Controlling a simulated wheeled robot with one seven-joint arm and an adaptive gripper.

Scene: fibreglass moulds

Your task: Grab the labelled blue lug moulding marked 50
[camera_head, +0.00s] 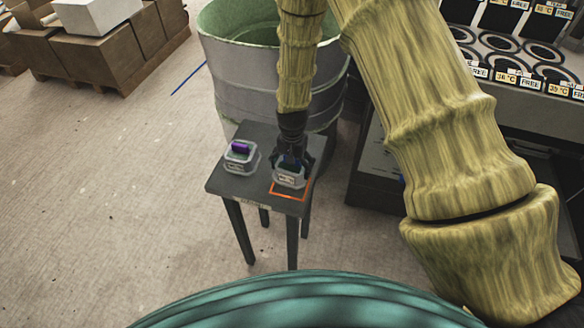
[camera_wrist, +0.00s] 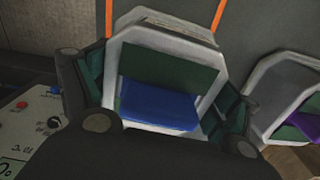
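The blue lug moulding (camera_wrist: 158,104) has a pale grey body, a green top and a blue lug. In the head view the moulding (camera_head: 290,181) stands on a small dark table (camera_head: 262,140), at an orange outline, with a label on its front too small to read. My gripper (camera_head: 292,162) is directly over it, pointing down. In the wrist view my gripper (camera_wrist: 172,135) has its fingers spread on either side of the moulding, close to its body. I cannot tell whether they touch it. A similar moulding with a purple lug (camera_head: 240,156) stands to the left.
A big grey tub (camera_head: 235,95) with a green inside stands behind the table. A dark bench or machine (camera_head: 373,165) is to the right. A rack with labelled round openings (camera_head: 515,60) is at the back right. Cardboard boxes (camera_head: 95,55) are at the back left. The left floor is clear.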

